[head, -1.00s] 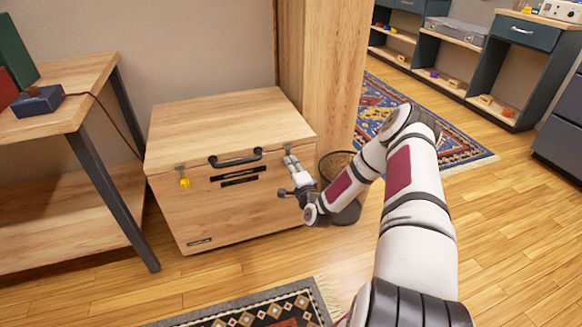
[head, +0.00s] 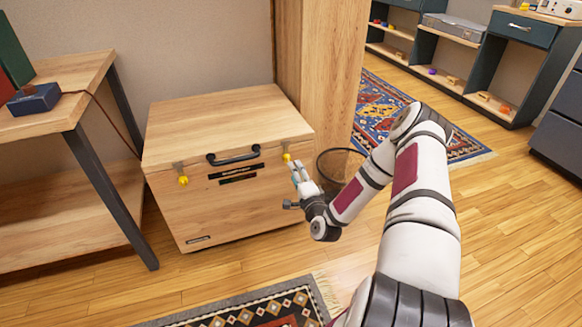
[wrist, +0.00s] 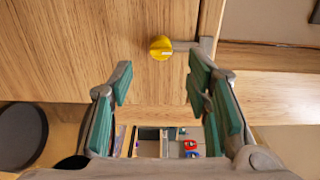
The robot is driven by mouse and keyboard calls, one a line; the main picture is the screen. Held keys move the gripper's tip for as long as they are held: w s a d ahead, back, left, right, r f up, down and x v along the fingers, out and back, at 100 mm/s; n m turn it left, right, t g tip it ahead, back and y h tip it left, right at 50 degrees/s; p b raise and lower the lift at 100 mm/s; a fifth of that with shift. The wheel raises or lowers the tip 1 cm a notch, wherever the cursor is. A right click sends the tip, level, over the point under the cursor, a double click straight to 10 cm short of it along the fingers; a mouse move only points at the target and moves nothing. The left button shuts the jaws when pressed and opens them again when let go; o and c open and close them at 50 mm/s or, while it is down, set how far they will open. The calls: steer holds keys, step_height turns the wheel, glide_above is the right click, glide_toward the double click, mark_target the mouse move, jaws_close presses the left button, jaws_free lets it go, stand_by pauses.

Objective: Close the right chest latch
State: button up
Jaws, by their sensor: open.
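The wooden chest (head: 222,215) stands against the wall with its lid (head: 225,115) down. The right latch (head: 286,156) shows as a yellow knob with a grey metal piece at the front's upper right. The yellow knob (wrist: 161,48) also shows in the wrist view, beyond the fingertips and apart from them, with a grey metal bracket (wrist: 205,46) beside it. I cannot tell whether this latch is fastened. The left latch (head: 183,179) has a like yellow knob. My gripper (head: 297,172) is open and empty just below the right latch; its green-padded fingers (wrist: 160,78) are spread in the wrist view.
A black handle (head: 233,156) is on the chest front between the latches. A dark wire basket (head: 338,165) stands close to the right of my gripper. A wooden shelf table (head: 60,130) is at left; a patterned rug (head: 260,308) lies in front.

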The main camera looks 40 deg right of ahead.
steer(key=v, duration=0.6)
steer(key=shift+w, duration=0.1)
stand_by(0.3)
steer(key=w+a+r+n+g+y, duration=0.4)
steer(key=a+r+n+g+y, duration=0.15)
steer(key=n, duration=0.55)
steer(key=s+a+r+n+g+h, duration=0.1)
steer(key=s+a+r+n+g, duration=0.15)
steer(key=r, duration=0.35)
steer(key=s+a+r+n+g+h, duration=0.1)
steer(key=s+a+r+n+g, duration=0.1)
steer(key=s+r+g, duration=0.3)
steer(key=s+a+r+n+g+y, duration=0.15)
steer(key=s+a+r, duration=0.35)
steer(key=s, duration=0.6)
steer(key=s+a+r+n+g+h, duration=0.15)
steer(key=s+a+r, duration=0.35)
steer(key=s, duration=0.7)
steer(key=s+a+r+n+g+y, duration=0.15)
steer(key=s+a+r, duration=0.35)
steer(key=s, duration=0.6)
step_height(320, 180, up, 39)
steer(key=n+t+p, duration=0.1)
steer(key=t+p, duration=0.3)
steer(key=p, duration=3.1)
steer(key=shift+d+f+p, duration=0.15)
steer(key=shift+d+p, duration=0.2)
steer(key=shift+d, duration=0.15)
